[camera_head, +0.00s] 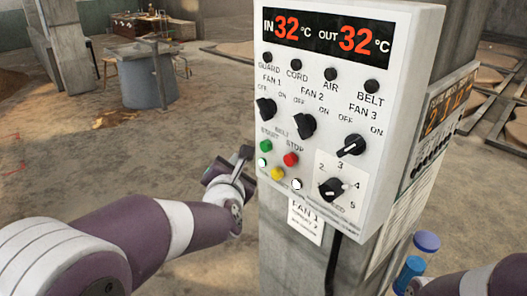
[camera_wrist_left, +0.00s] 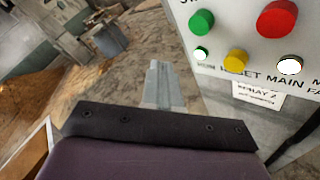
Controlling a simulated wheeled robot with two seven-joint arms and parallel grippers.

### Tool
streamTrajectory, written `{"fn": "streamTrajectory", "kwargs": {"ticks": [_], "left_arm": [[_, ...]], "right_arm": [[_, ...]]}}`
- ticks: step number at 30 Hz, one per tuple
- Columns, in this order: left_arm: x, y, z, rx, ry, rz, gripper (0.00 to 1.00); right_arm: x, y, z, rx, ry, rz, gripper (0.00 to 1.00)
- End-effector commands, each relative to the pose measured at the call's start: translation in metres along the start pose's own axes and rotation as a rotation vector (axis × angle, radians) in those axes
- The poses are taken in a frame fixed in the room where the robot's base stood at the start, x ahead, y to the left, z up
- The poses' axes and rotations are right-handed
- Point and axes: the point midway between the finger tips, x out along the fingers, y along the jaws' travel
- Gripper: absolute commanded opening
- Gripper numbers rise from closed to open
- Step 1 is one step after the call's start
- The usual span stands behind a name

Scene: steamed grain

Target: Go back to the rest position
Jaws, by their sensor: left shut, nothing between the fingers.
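My left gripper (camera_head: 243,158) is at the left edge of a white control box (camera_head: 330,75), level with its lower buttons. In the left wrist view the left gripper (camera_wrist_left: 160,70) is shut and empty, with the box's buttons to its right. The box has a green button (camera_head: 265,146), a red button (camera_head: 291,159), a yellow button (camera_head: 278,173) and several black knobs. My right arm shows only in part at the bottom right, and its gripper is not in view.
The box is on a grey pillar (camera_head: 285,240). A blue cylinder (camera_head: 409,272) stands at the lower right. The floor (camera_head: 90,165) between is mostly clear.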

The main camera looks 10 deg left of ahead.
Motion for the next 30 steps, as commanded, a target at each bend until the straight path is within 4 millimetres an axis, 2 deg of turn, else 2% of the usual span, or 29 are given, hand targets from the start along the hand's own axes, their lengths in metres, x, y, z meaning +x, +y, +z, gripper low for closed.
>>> {"fn": "streamTrajectory", "kwargs": {"ticks": [14, 17, 20, 23, 24, 26, 27, 30], "left_arm": [[0.0, 0.0, 0.001, 0.003, 0.0, 0.0, 0.0], [0.0, -0.003, -0.001, 0.107, 0.007, -0.016, 0.0], [-0.005, -0.032, -0.019, 0.474, 0.035, -0.162, 0.0], [-0.033, -0.08, -0.061, 1.058, -0.001, -0.464, 0.0], [-0.049, -0.097, -0.084, 1.297, -0.05, -0.608, 0.0], [-0.08, -0.116, -0.122, 1.623, -0.163, -0.832, 0.0], [-0.102, -0.125, -0.146, 1.808, -0.265, -0.984, 0.0], [-0.156, -0.132, -0.198, 2.102, -0.541, -1.31, 0.0]], "right_arm": [[-0.001, 0.0, 0.0, 0.0, 0.0, 0.0, 0.48], [-0.001, 0.0, 0.0, 0.0, 0.0, 0.0, 0.48], [-0.001, 0.0, 0.0, 0.0, 0.0, 0.0, 0.48], [0.001, 0.0, 0.0, 0.0, 0.0, 0.0, 0.48], [0.002, 0.0, 0.0, 0.0, 0.0, 0.0, 0.48], [0.004, 0.0, 0.001, 0.0, 0.0, 0.0, 0.48], [0.006, 0.0, 0.001, 0.0, 0.0, 0.0, 0.48], [0.01, 0.0, 0.001, 0.0, 0.0, 0.0, 0.48]]}}
